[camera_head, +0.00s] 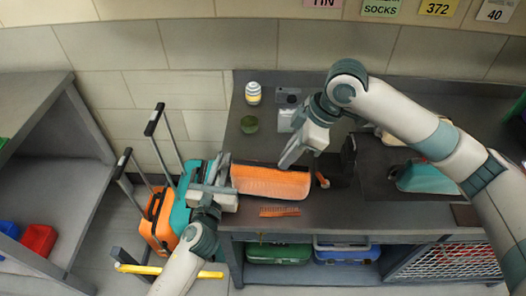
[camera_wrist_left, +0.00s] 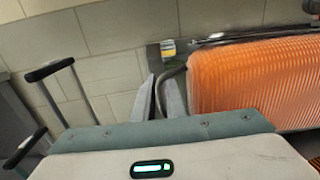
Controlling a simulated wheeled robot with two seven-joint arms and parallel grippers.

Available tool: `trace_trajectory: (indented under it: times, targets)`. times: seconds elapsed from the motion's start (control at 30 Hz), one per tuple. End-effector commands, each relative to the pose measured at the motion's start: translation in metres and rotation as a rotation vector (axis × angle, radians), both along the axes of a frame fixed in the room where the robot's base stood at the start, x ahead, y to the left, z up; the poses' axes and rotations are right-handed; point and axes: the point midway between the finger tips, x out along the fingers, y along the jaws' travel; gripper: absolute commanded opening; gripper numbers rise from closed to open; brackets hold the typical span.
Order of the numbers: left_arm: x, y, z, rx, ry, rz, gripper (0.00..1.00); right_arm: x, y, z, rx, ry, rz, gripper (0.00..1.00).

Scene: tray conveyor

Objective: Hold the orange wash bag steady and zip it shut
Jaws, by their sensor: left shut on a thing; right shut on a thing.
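The orange wash bag (camera_head: 268,184), ribbed with a dark top edge, lies on the grey table. It also fills the right of the left wrist view (camera_wrist_left: 255,85). My left gripper (camera_head: 228,187) is at the bag's left end. In the left wrist view its fingers (camera_wrist_left: 168,95) are closed on a dark grey loop (camera_wrist_left: 172,74) at that end. My right gripper (camera_head: 286,163) points down at the bag's top edge, right of its middle. It is shut there on what appears to be the zip pull, which its fingers hide. How far the zip is closed cannot be told.
An orange comb (camera_head: 280,212) lies in front of the bag. A teal bag (camera_head: 425,178) lies at the right. Orange (camera_head: 158,222) and teal suitcases stand left of the table.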

Motion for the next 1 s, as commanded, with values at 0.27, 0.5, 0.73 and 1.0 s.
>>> trace_trajectory:
  times: [0.27,0.5,0.73,1.0]
  targets:
    - [0.0,0.001,0.0,0.001,0.001,0.001,0.0,-0.004,-0.048,0.0,-0.001,-0.002,-0.003,0.0]
    - [0.0,0.001,-0.001,0.001,0.001,0.002,0.0,-0.005,-0.055,0.001,-0.001,-0.002,-0.001,0.0]
    - [0.0,0.003,-0.001,0.002,0.002,0.005,0.0,-0.005,-0.055,0.001,-0.002,-0.001,-0.002,0.21]
    - [0.0,0.001,-0.001,0.002,0.001,0.002,0.0,-0.005,-0.054,0.0,-0.001,-0.001,0.0,0.31]
